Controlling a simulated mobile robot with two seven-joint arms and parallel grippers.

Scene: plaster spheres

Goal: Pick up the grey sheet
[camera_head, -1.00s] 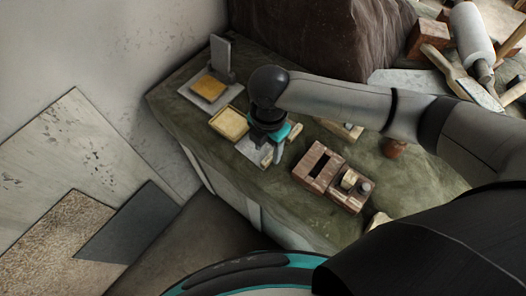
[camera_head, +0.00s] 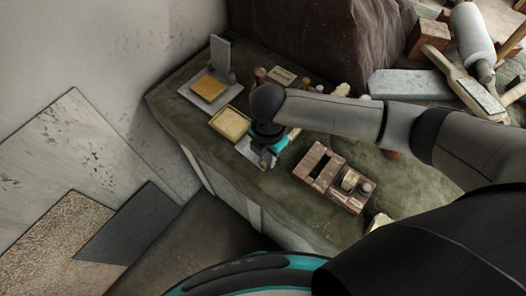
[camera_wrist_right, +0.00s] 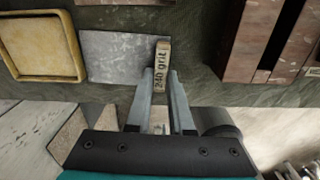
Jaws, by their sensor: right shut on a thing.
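The grey sheet (camera_wrist_right: 112,56) lies flat on the green-grey bench in the right wrist view. A small pale block (camera_wrist_right: 162,64) marked "240 grit" stands at its right edge and appears joined to it. My right gripper (camera_wrist_right: 162,78) is shut on this block, one finger on each side. I cannot tell any gap between sheet and bench. My left gripper is not in view.
A yellow tray (camera_head: 230,123) lies close to the sheet's left. A brown wooden block holder (camera_head: 320,168) stands to its right. A plate with an orange pad (camera_head: 209,87) is farther back. The bench's front edge is close to the sheet.

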